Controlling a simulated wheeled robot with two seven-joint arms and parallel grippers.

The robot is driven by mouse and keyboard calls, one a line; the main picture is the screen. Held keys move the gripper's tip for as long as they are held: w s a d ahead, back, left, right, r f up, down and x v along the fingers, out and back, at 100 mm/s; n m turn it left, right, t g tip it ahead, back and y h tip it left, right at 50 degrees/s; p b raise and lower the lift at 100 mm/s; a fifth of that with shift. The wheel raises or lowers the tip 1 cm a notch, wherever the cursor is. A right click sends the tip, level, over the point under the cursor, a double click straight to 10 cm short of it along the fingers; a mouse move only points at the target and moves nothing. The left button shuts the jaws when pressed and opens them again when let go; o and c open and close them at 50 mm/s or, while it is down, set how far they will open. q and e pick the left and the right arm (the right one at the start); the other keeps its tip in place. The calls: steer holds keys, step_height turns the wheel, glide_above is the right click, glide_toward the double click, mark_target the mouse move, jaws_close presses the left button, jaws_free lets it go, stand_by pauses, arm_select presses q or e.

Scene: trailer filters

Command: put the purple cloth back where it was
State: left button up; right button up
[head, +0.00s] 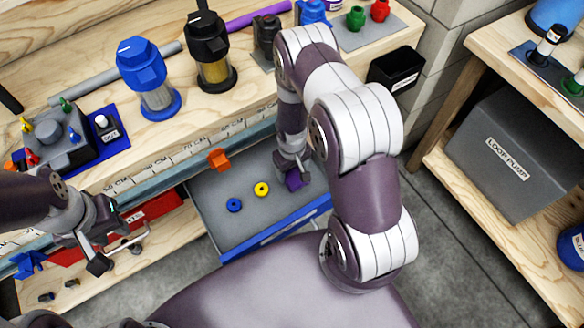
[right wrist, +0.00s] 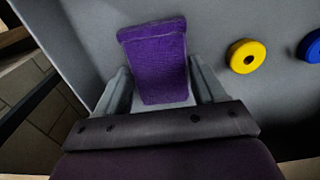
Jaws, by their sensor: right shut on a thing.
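The purple cloth (head: 294,180) is at the right end of the open grey drawer (head: 222,192), under my right gripper (head: 291,166). In the right wrist view the cloth (right wrist: 157,62) stands out between the two fingers of my right gripper (right wrist: 160,92), which is shut on it. The grey drawer floor (right wrist: 225,25) lies behind the cloth. I cannot tell whether the cloth touches it. My left gripper (head: 108,236) is empty, its fingers spread apart, in front of the bench at the left.
A blue ring (head: 234,205) and a yellow ring (head: 262,189) lie in the drawer, left of the cloth. The bench above holds a blue filter housing (head: 148,75) and a black one (head: 208,52). A black bin (head: 396,70) hangs at the bench's right end.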

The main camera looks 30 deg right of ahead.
steer(key=o, duration=0.9)
steer(key=shift+o, duration=0.2)
step_height(320, 180, up, 16)
steer(key=p, duration=0.3)
step_height(320, 180, up, 10)
steer(key=t, duration=0.1)
glide_above(289, 173)
steer(key=s+a, duration=0.3)
steer(key=s, duration=0.2)
steer(key=shift+m, duration=0.3)
steer(key=s+r, duration=0.1)
steer(key=s, duration=0.1)
steer(key=s+a+r, duration=0.1)
steer(key=s+r, duration=0.1)
steer(key=shift+a+r+b, duration=0.15)
steer(key=shift+r+b, duration=0.1)
steer(key=shift+b, duration=0.05)
